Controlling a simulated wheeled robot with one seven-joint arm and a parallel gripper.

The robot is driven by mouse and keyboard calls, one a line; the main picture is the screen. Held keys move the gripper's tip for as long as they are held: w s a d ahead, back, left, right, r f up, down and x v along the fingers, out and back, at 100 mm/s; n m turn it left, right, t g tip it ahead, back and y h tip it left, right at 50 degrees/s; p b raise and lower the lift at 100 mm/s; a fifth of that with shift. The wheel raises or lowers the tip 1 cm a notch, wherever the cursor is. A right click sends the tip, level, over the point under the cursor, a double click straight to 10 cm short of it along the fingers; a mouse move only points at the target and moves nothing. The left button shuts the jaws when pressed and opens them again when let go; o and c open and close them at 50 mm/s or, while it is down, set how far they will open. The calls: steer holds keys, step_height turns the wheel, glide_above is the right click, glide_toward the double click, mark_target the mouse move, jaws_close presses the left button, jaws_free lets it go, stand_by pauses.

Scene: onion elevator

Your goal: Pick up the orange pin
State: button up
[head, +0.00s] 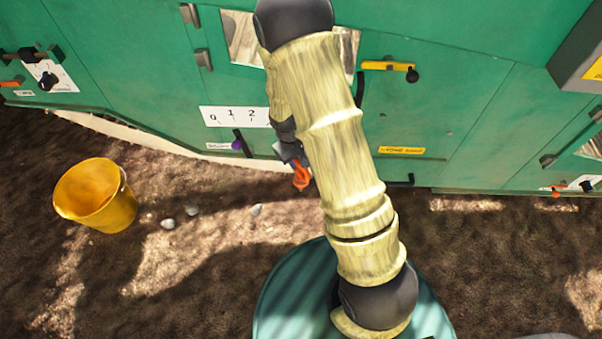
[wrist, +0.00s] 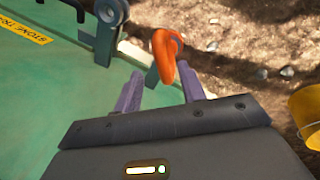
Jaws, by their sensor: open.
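In the head view my arm hides most of the gripper. I cannot tell whether the right finger touches the pin.
The green machine (head: 480,110) fills the back, with a yellow handle (head: 388,66) and a numbered scale (head: 232,116). Grey brackets (wrist: 106,30) stick out near the fingers. A yellow bucket (head: 97,195) and several stones (head: 168,223) lie on open dirt at left.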

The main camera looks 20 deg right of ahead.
mark_target(303, 175)
steer(key=f+b, duration=0.2)
steer(key=f, duration=0.1)
steer(key=f+b, duration=0.1)
steer(key=f, duration=0.1)
steer(key=shift+w+d+f, duration=0.15)
steer(key=shift+w+d, duration=0.1)
steer(key=shift+w, duration=0.1)
jaws_close()
